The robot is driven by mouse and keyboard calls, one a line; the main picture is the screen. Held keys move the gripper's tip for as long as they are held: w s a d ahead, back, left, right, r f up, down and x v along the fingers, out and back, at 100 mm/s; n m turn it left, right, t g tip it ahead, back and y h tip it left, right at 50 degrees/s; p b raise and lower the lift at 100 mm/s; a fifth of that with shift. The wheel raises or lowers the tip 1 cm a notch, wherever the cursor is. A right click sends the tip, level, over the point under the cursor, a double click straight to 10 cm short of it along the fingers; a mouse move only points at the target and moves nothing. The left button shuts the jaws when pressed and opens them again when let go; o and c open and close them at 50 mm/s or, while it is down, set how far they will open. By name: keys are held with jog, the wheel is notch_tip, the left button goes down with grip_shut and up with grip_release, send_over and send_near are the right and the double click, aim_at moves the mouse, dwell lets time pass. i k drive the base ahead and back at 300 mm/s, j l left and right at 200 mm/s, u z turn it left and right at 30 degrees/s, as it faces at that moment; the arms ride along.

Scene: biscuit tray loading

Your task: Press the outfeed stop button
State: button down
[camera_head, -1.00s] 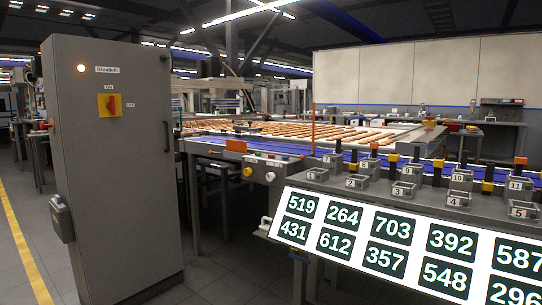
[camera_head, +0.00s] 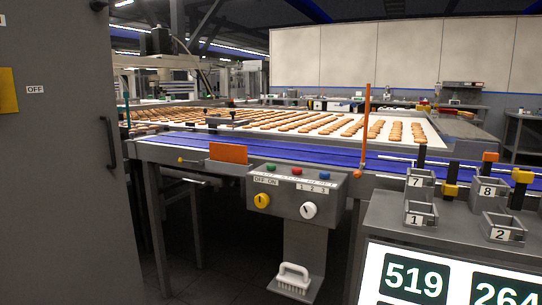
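A grey control box (camera_head: 297,195) hangs at the front edge of the conveyor, near the picture's middle. On its sloped top are a green button (camera_head: 271,167), a red button (camera_head: 297,171) and a blue button (camera_head: 325,175). Lettering by the buttons is too small to read, so I cannot tell which is named outfeed stop. The box front has a yellow knob (camera_head: 261,200) by the label OFF ON and a white knob (camera_head: 308,210) by the label 1 2 3. My gripper is not in view.
A tall grey cabinet (camera_head: 60,200) fills the left side. A blue conveyor (camera_head: 220,143) and rows of biscuits lie behind the box. A white-handled brush (camera_head: 293,277) sits on a shelf below it. Numbered bins (camera_head: 420,215) and a lit number panel (camera_head: 375,275) stand at right.

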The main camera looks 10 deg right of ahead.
aim_at(296, 171)
jog(key=i+j+z, duration=0.1)
jog(key=i+j, duration=0.5)
jog(key=i, duration=0.15)
